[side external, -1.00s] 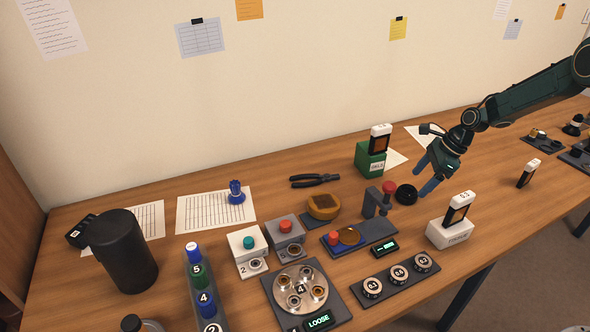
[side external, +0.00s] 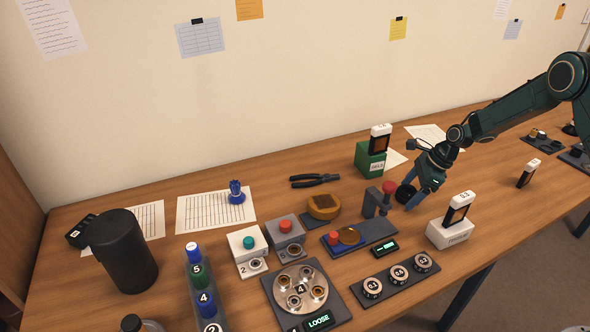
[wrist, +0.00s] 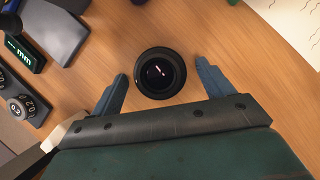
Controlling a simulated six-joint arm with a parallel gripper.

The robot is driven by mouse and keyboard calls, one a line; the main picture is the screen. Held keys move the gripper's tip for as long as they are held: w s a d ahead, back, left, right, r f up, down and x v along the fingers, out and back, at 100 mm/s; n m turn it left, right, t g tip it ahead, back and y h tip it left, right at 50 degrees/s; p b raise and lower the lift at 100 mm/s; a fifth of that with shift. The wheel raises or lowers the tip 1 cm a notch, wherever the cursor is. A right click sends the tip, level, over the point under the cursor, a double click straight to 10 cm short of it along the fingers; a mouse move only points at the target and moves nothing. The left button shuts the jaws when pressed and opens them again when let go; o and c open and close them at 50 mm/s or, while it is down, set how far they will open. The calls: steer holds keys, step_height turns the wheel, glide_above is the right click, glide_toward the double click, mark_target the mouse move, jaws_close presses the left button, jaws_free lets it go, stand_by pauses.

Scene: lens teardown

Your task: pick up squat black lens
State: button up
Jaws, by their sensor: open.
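The squat black lens (wrist: 160,73) stands upright on the wooden table in the wrist view, its glass facing up. My gripper (wrist: 161,80) is open, with one blue finger on each side of the lens and a gap to each. In the side view the lens (side external: 404,193) is partly hidden behind my gripper (side external: 410,201), whose blue fingers reach down beside it. I cannot tell how high the fingertips are above the table.
A grey stand with a red knob (side external: 388,187) is close to the left of the lens. A white block with an upright card (side external: 450,232) stands in front. A green block (side external: 370,161) stands behind. Bare table lies to the right.

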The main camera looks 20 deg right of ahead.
mark_target(411, 189)
stand_by(0.3)
steer(key=c, duration=1.1)
steer(key=shift+r, duration=0.1)
step_height(411, 189, up, 20)
stand_by(0.6)
